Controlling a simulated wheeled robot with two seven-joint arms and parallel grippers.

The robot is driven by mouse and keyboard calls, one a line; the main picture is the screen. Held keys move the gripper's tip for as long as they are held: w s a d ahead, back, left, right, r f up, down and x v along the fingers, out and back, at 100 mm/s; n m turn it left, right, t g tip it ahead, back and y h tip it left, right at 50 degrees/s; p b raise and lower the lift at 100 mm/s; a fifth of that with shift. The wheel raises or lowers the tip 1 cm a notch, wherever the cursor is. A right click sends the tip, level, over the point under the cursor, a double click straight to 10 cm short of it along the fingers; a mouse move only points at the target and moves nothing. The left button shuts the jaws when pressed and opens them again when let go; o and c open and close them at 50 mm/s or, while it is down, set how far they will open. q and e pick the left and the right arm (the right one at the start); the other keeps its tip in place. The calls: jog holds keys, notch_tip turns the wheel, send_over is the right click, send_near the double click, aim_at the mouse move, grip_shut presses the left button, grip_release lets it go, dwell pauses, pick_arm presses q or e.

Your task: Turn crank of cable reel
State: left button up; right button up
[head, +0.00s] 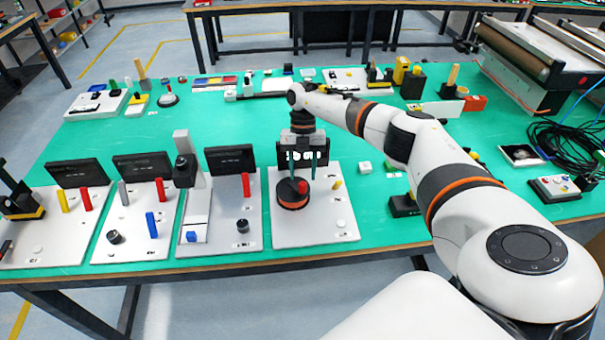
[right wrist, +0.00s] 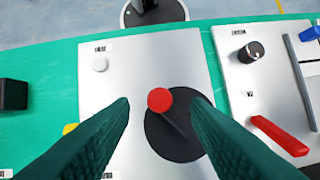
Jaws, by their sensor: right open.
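The cable reel (head: 290,203) is a dark round drum with an orange band, standing on a light grey panel (head: 335,232). Its crank has a red knob (head: 302,185) on top, off the drum's centre. In the right wrist view the dark reel disc (right wrist: 180,142) and the red knob (right wrist: 159,100) show from above. My right gripper (head: 303,176) points down over the reel. Its two green fingers are open, one on each side of the red knob, with gaps visible in the right wrist view (right wrist: 161,102). Whether the fingertips reach knob height is unclear. My left gripper is not in view.
A yellow lever (head: 337,184) and a white button (head: 341,223) stand on the same panel. A black display (head: 231,159) and a red lever (head: 245,184) stand on the panel to the left.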

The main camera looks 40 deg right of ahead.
jog(key=b+v, duration=0.2)
jog(key=v, duration=0.6)
jog(key=shift+r, duration=0.35)
jog(key=shift+w, duration=0.1)
